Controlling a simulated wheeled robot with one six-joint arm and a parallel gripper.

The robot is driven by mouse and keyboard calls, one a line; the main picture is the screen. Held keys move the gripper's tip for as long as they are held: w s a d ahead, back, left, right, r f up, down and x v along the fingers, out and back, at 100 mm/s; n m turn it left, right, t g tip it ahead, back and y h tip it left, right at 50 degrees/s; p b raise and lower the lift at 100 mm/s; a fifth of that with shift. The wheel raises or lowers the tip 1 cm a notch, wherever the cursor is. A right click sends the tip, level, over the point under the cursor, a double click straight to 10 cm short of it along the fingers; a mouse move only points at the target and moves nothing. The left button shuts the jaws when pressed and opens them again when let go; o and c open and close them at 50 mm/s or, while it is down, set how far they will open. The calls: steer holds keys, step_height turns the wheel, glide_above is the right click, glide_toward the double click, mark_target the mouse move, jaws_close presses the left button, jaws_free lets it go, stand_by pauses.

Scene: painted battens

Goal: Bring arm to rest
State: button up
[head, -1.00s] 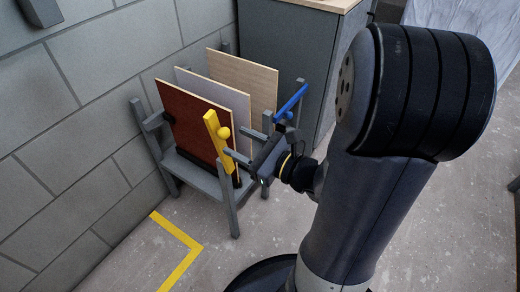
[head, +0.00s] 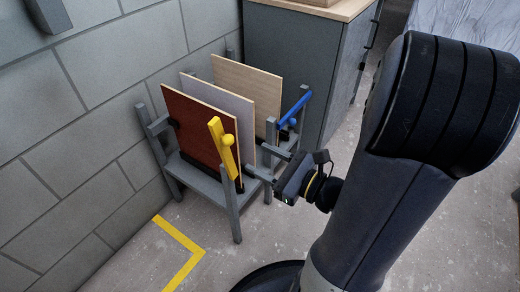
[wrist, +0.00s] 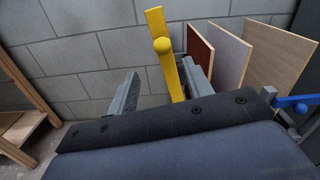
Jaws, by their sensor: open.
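My gripper (head: 268,163) is open and empty, with its two fingers spread toward the front of a grey rack (head: 237,222). In the wrist view my gripper (wrist: 163,85) has a yellow batten with a round knob (wrist: 171,60) showing between its fingers. The yellow batten (head: 224,150) stands tilted at the rack's front left, apart from the fingers. A blue batten (head: 293,110) slants at the rack's right end. The rack holds a dark red panel (head: 197,125), a pale grey panel (head: 243,120) and a light wood panel (head: 248,85), all upright.
A block wall (head: 80,110) rises behind and left of the rack. A grey cabinet (head: 290,60) with a wooden top stands behind. Yellow tape (head: 185,245) marks the floor in front. A wooden shelf unit (wrist: 25,120) shows at left in the wrist view.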

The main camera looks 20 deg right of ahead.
mark_target(232, 144)
steer(key=shift+w+a, duration=0.1)
steer(key=shift+w, duration=0.05)
steer(key=shift+b+x, duration=0.9)
steer(key=shift+x, duration=4.35)
steer(key=shift+r, duration=0.1)
